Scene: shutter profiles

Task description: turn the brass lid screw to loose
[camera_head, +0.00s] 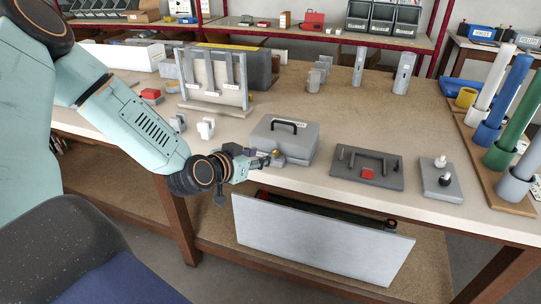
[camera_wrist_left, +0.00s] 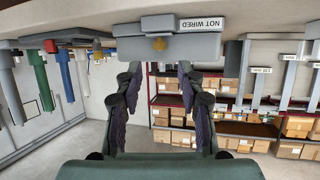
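A grey box (camera_head: 297,143) with a black handle on its lid stands near the front edge of the bench. The small brass lid screw (camera_head: 275,154) is at its front left. In the left wrist view, which is upside down, the brass screw (camera_wrist_left: 159,44) sits on the grey box (camera_wrist_left: 135,47) by a NOT WIRED label. My left gripper (camera_head: 265,160) is right beside the screw in the head view. In the wrist view its fingers (camera_wrist_left: 160,72) are apart, with the screw beyond the gap between the tips. Contact with the screw cannot be told. My right gripper is not in view.
A dark grey tray (camera_head: 350,178) with a red block and a grey block (camera_head: 441,181) with knobs lie right of the box. White pieces (camera_head: 206,128) stand left of it. A large pale panel (camera_head: 320,240) hangs below the bench front. Coloured tubes (camera_head: 512,105) stand far right.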

